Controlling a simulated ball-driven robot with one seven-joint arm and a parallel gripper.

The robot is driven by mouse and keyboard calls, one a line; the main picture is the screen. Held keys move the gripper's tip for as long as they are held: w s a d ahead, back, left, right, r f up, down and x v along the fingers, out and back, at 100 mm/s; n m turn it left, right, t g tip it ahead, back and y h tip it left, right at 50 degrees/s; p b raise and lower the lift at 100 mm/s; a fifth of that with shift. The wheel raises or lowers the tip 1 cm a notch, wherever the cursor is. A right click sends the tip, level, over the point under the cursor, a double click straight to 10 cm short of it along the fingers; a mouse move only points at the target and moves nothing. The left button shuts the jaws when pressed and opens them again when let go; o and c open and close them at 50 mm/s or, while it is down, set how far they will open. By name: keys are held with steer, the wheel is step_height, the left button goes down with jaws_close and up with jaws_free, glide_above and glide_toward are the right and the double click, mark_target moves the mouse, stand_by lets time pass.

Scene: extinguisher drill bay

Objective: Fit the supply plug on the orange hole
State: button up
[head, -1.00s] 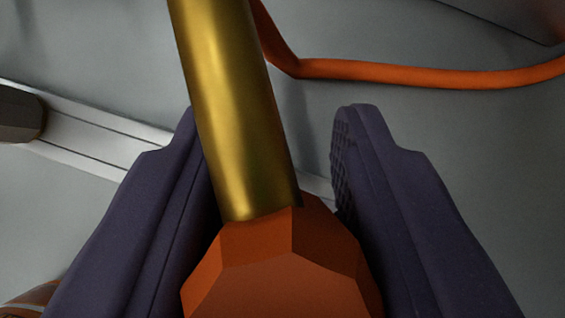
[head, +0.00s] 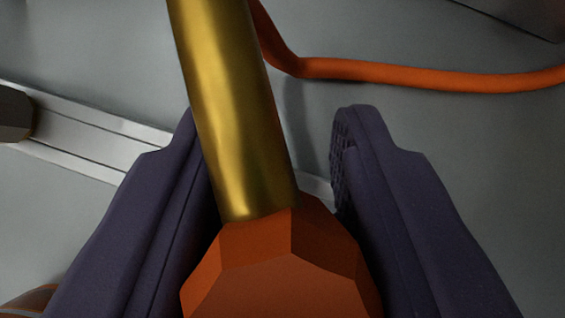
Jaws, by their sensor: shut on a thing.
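The supply plug, a faceted orange body (head: 285,275) with a long brass cylinder (head: 228,110), fills the lower middle of the head view. The cylinder points up the picture and leans a little to the left. My gripper (head: 270,150) has a dark purple finger on each side of the plug and is shut on the plug's orange body. The contact lies low in the view and is partly hidden. An orange hose (head: 430,76) shows behind the brass cylinder and runs to the right edge. I see no orange hole in this view.
A pale grooved rail (head: 95,140) crosses the grey surface behind the left finger. A dark knob-like part (head: 14,115) sits at the left edge. An orange-brown rounded thing (head: 28,302) shows at the lower left corner. A dark grey block (head: 520,12) is at the top right.

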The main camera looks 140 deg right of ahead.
stand_by(0.5)
steer(key=shift+f+b, duration=1.05)
steer(key=shift+f, duration=0.15)
